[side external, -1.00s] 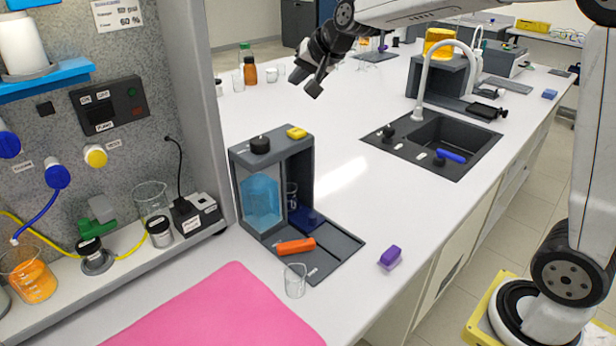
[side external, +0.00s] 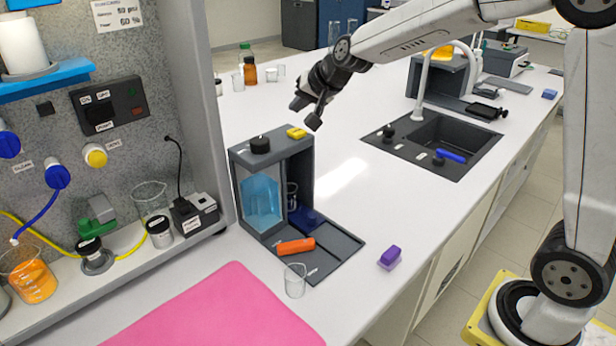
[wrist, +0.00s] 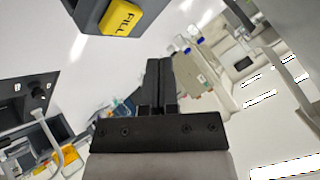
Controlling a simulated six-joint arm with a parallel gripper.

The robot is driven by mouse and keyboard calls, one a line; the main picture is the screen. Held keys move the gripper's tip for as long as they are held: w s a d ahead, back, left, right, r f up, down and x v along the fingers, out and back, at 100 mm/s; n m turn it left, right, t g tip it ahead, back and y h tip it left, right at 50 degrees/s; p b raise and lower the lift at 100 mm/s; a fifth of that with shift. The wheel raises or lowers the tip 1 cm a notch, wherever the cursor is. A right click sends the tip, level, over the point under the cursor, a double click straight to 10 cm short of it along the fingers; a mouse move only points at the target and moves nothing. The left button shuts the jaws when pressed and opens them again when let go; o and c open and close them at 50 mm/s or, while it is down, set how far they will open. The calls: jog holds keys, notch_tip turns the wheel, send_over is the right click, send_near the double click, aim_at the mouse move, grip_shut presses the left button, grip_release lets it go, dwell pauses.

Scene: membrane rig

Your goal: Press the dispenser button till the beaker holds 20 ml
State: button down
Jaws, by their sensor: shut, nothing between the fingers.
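The dispenser (side external: 245,160) is a dark grey housing with a blue liquid tank, standing on the bench. Its yellow button (side external: 297,132) is on top at the right; in the wrist view the yellow button (wrist: 121,17), marked FILL, is at the top edge. Another clear beaker (side external: 295,281) stands at the front by the base plate. My gripper (side external: 314,123) is shut and empty, just above and slightly right of the button, apart from it. The gripper's fingers (wrist: 158,85) show together in the wrist view.
An orange object (side external: 296,246) lies on the dispenser's base plate (side external: 335,250). A purple block (side external: 390,257) sits to its right. A sink (side external: 440,140) with a tall tap is at the right, a pink mat (side external: 215,310) at the front. Bench between dispenser and sink is clear.

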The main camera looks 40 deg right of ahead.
aim_at(292, 130)
jog(key=shift+f, duration=1.4)
jog(key=shift+f, duration=1.05)
dwell(2.5)
jog(key=shift+r, duration=1.05)
jog(key=shift+r, duration=0.15)
jog(key=shift+r, duration=2.35)
